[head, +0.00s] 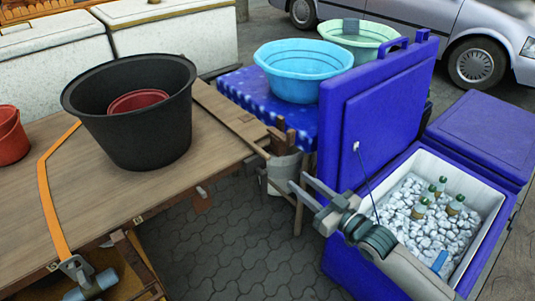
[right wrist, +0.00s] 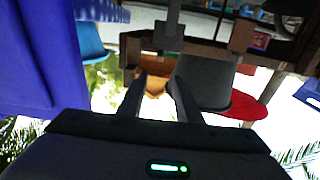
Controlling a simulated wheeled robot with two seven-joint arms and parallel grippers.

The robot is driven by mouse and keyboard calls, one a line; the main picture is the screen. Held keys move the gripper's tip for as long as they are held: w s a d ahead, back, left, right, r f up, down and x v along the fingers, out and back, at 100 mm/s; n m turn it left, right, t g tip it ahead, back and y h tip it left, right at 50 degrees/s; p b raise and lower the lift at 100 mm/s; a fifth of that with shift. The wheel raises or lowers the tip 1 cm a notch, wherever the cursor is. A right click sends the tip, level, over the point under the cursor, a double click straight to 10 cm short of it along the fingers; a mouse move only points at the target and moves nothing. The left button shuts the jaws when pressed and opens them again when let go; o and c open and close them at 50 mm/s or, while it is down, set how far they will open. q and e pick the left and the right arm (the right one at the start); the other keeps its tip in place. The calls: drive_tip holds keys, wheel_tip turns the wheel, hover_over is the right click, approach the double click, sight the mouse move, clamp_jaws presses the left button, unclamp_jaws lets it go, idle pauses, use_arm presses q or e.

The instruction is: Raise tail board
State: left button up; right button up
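A narrow wooden board (head: 226,113) lies along the right end of the wooden cart top (head: 45,180); it may be the tail board, but I cannot tell for sure. My left gripper is not in view.
A black tub (head: 140,125) holds a red basin on the cart top, crossed by an orange strap (head: 50,190). A blue basin (head: 300,72) stands on a blue-covered table behind. A blue cooler with ice and bottles (head: 430,220) stands at right, its lid (head: 385,110) raised.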

sight(263, 152)
drive_tip(key=shift+w+a, duration=0.1)
drive_tip(key=shift+w, duration=0.05)
drive_tip(key=x, duration=1.7)
drive_tip(key=shift+f, duration=0.1)
clamp_jaws()
